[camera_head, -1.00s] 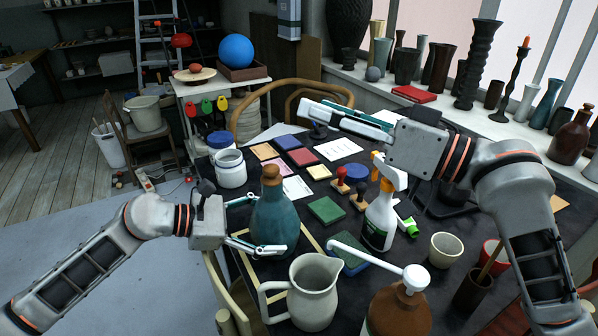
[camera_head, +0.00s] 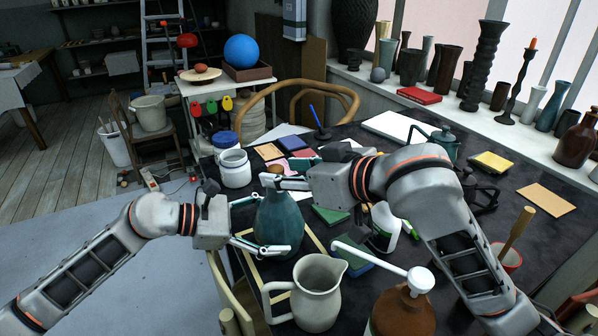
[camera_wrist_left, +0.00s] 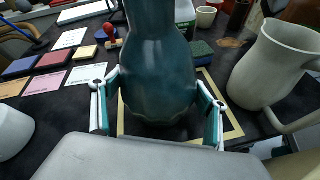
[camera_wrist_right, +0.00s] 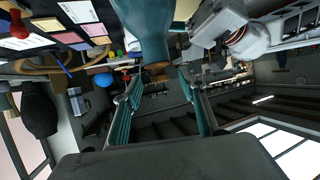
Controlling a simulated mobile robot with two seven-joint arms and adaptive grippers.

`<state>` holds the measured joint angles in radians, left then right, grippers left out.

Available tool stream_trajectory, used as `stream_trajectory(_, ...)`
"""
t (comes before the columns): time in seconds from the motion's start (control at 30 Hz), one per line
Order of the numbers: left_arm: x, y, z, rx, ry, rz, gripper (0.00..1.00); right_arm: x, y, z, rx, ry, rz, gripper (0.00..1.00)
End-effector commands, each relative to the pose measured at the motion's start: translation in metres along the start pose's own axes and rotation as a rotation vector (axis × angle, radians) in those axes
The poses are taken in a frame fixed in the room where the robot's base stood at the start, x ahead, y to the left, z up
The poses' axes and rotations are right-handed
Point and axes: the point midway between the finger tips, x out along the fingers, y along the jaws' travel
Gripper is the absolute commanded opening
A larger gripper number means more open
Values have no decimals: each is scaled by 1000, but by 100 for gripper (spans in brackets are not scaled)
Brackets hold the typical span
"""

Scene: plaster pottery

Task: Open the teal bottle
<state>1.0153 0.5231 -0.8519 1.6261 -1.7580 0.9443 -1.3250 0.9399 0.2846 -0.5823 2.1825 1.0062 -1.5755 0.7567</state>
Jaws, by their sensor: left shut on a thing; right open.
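The teal bottle (camera_head: 280,222) stands upright on the table, and it also shows in the left wrist view (camera_wrist_left: 157,55). My left gripper (camera_head: 268,226) is shut on its body, one finger on each side. A brown cork stopper (camera_head: 270,180) sits in the bottle's mouth, partly hidden by my right gripper's fingers. My right gripper (camera_head: 276,175) is open and level with the stopper, coming from the right. In the right wrist view the stopper (camera_wrist_right: 157,70) lies between the spread fingertips; no contact can be made out.
A grey pitcher (camera_head: 316,290) and a brown bottle with a white pump (camera_head: 402,308) stand in front. A white jar (camera_head: 234,168) is behind left. A spray bottle (camera_head: 384,225) is mostly hidden by my right arm. A green teapot (camera_head: 440,143) stands farther back.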

Motion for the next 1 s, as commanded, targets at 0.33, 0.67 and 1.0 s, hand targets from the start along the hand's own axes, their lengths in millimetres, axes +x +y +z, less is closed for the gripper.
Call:
stream_trajectory(0.33, 0, 0, -2, 1, 3, -1, 35, 29, 0, 0, 1, 1, -1, 42)
stream_trajectory(0.67, 0, 0, -2, 1, 3, -1, 35, 29, 0, 0, 0, 1, 0, 21)
stream_trajectory(1.0, 0, 0, -2, -1, 3, 0, 35, 30, 0, 2, 0, -3, 0, 0)
